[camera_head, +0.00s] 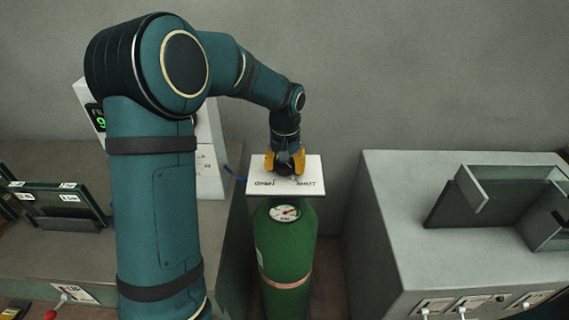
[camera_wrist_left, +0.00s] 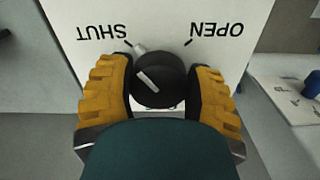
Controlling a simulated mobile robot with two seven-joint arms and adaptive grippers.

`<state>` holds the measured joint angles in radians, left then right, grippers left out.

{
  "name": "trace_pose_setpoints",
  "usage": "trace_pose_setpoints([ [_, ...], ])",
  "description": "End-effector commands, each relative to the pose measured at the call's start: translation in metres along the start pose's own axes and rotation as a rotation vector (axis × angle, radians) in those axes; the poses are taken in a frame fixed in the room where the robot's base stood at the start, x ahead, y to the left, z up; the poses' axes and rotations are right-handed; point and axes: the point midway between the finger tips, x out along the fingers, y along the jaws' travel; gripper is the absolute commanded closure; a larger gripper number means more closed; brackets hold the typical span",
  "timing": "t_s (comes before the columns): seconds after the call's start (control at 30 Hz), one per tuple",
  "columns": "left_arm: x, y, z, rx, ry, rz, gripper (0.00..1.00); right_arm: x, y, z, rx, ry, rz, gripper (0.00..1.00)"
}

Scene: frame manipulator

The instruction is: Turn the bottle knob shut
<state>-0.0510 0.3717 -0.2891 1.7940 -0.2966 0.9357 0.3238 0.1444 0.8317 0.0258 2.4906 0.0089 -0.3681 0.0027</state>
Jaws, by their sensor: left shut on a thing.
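The black bottle knob (camera_wrist_left: 160,82) sits on a white panel (camera_head: 312,181) above the green bottle (camera_head: 283,250). In the left wrist view the panel's print is upside down, with SHUT at left and OPEN at right. A white line on the knob's face slants up-left, and a small grey tab at its rim lies beside the SHUT tick. My left gripper (camera_head: 285,163) reaches down onto the panel. Its yellow-padded fingers (camera_wrist_left: 160,92) are shut on the knob, one on each side. My right gripper is out of view.
A round gauge (camera_head: 285,213) sits on the bottle below the panel. A grey cabinet (camera_head: 395,230) with switches and a glass-sided frame stands at right. A bench (camera_head: 60,245) with dark framed panels is at left. The wall behind is bare.

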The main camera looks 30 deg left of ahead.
Motion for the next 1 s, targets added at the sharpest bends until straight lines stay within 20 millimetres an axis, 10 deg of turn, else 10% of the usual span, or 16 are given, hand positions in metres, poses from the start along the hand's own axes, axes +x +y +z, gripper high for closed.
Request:
trace_pose_setpoints([
  [0.93, -0.0023, 0.001, -0.0021, -0.198, 0.008, 0.002, 0.81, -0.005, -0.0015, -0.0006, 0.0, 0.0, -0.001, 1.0],
  [0.97, -0.0023, 0.001, -0.002, -0.198, 0.008, 0.002, 0.36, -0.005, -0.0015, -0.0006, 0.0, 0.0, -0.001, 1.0],
  [1.0, -0.0022, 0.001, -0.002, -0.198, 0.007, 0.002, 0.22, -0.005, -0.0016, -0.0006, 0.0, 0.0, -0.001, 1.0],
])
